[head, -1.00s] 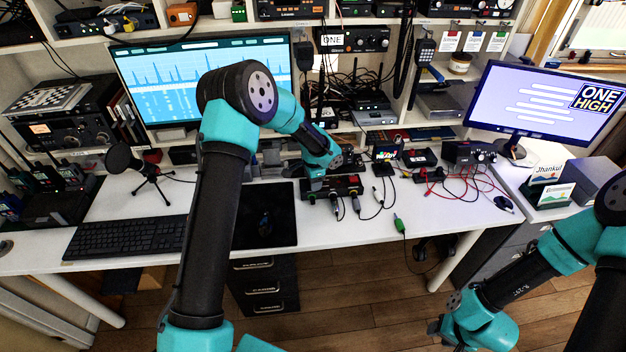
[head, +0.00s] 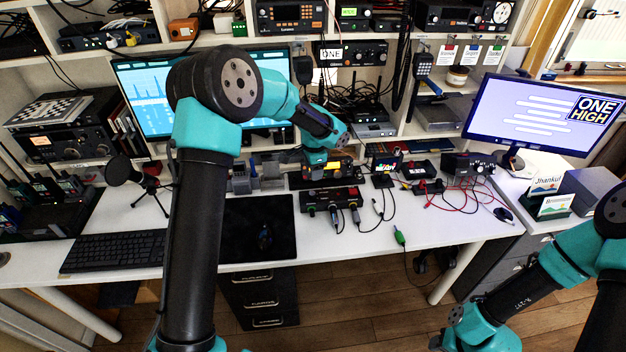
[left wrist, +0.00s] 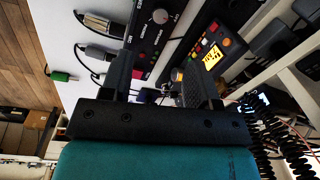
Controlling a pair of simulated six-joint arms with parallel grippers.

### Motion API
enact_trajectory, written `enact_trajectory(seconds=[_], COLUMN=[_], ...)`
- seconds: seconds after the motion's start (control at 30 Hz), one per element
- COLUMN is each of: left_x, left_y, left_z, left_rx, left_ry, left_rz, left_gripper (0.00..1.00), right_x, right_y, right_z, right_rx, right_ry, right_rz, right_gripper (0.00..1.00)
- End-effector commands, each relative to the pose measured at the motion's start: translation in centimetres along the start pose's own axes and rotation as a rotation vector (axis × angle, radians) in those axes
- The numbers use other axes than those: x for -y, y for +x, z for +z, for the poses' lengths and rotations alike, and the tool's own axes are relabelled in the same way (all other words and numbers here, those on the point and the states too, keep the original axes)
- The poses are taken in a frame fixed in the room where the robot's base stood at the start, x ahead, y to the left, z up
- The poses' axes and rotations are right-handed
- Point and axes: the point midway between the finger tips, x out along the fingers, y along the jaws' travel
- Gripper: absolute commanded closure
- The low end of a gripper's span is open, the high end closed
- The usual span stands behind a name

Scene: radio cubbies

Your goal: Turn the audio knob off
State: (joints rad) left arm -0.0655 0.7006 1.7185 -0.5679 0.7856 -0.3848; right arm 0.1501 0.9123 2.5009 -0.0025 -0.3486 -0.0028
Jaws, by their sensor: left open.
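A low black box (head: 330,198) with cables in its front edge lies on the desk in the head view. In the left wrist view this box (left wrist: 137,45) shows a silver round knob (left wrist: 160,16) with small white lettering beside it. I cannot tell which way the knob is turned. My left gripper (head: 316,158) is behind and above the box. In the left wrist view its two dark fingers (left wrist: 163,82) are apart with nothing held between them, and the knob is beyond them. My right gripper (head: 462,325) is low at the right, away from the desk, its jaws unclear.
A device with a yellow screen (left wrist: 213,60) and coloured buttons sits beside the box. Cables and a green plug (head: 399,237) lie near the front edge. A small radio (head: 468,158) with red wires stands to the right. Shelves of radios rise behind.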

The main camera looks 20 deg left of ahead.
Motion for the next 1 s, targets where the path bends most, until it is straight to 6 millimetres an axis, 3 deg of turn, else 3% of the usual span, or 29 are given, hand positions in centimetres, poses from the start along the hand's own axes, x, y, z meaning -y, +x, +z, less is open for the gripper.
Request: enact_trajectory(seconds=[0.1,0.33,1.0], left_x=[0.1,0.0,-0.2], left_y=[-2.4,-5.3,-5.2], left_z=[-0.1,-0.1,0.4], left_rx=[-0.003,-0.001,0.005], left_ry=[-0.002,-0.001,0.008], left_rz=[-0.003,-0.001,0.011], left_gripper=[0.45,0.45,0.45], right_x=[0.0,0.0,0.0], right_y=[0.0,0.0,0.0], right_z=[0.0,0.0,0.0], right_rx=[0.000,0.000,0.000], right_ry=[0.000,0.000,0.000], right_rz=[0.000,0.000,0.000], right_gripper=[0.57,0.57,0.57])
